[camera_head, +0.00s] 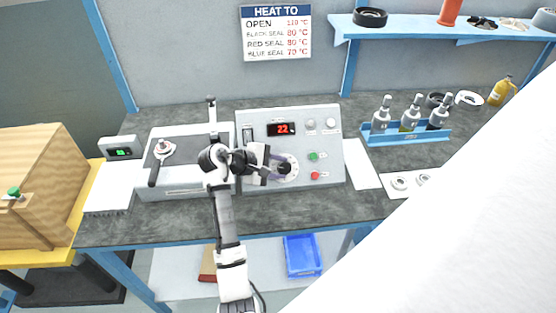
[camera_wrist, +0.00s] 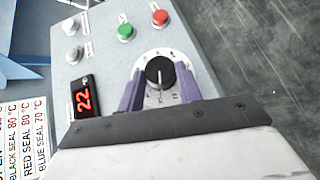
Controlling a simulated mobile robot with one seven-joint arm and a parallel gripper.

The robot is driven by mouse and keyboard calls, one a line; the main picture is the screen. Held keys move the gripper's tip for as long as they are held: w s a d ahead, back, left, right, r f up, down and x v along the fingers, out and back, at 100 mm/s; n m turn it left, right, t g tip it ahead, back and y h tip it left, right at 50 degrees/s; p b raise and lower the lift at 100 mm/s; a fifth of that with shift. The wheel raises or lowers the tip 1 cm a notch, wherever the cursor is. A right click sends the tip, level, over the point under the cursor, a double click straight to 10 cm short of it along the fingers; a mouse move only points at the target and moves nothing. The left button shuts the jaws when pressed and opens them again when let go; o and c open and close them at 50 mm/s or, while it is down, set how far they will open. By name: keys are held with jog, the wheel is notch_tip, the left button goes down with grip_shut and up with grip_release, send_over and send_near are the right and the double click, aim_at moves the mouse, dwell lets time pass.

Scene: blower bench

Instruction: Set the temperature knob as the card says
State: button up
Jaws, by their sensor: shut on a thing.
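The temperature knob (camera_wrist: 160,72) is black with a pale pointer line, on a white marked dial on the grey control panel (camera_head: 325,150). My gripper (camera_wrist: 159,82) has its purple fingers on both sides of the knob and is shut on it. The knob also shows in the head view (camera_head: 285,169), partly covered by my gripper. The red display (camera_head: 282,129) reads 22. The card (camera_head: 276,32) is headed HEAT TO.
Beside the dial are a green button (camera_head: 313,156) and a red button (camera_head: 315,175). A grey press plate (camera_head: 182,150) with a handle stands left of the panel.

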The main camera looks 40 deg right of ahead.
jog(key=shift+d+m+y, duration=0.1)
jog(key=shift+m+y, duration=0.3)
jog(key=o, duration=1)
jog(key=b+v, duration=0.1)
jog(key=v, duration=1.3)
jog(key=shift+b, duration=0.4)
jog(key=shift+w+f, duration=0.1)
jog(key=shift+w, duration=0.05)
